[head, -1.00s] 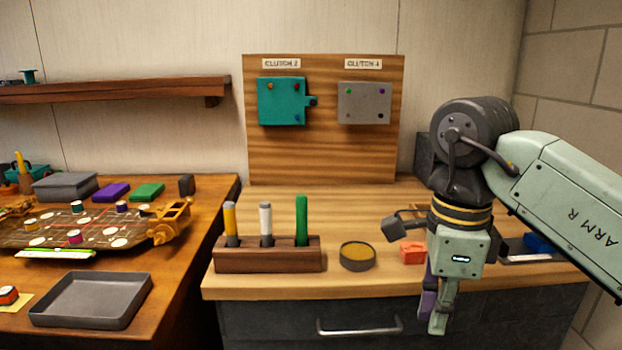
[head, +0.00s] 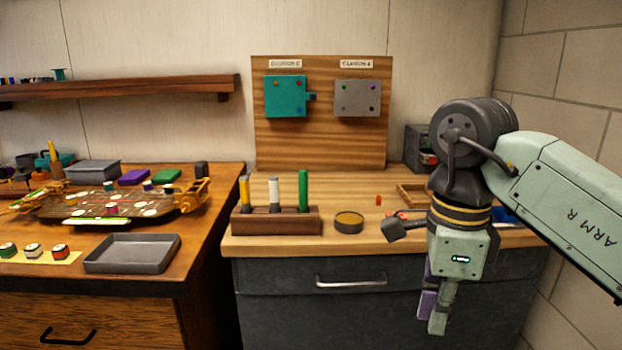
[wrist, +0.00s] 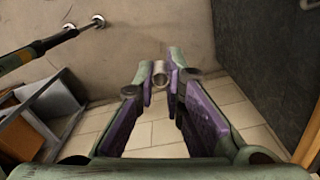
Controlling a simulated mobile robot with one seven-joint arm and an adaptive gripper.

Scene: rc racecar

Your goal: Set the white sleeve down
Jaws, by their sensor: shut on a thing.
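My gripper (head: 437,322) hangs pointing down at the right of the head view, in front of the drawer front of the wooden counter (head: 390,236). In the wrist view its purple-padded fingers (wrist: 160,82) are shut on a small pale ring-like sleeve (wrist: 159,69), held at the tips above the tiled floor. This looks like the white sleeve; its colour is dull here. The head view does not show it clearly, as the fingers hide it.
On the left bench, a yellow strip (head: 62,258) holds green, white and red capped pieces beside an empty grey tray (head: 131,254). A racecar chassis (head: 120,205) lies behind. The counter holds a pen block (head: 277,222) and a round dish (head: 348,223).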

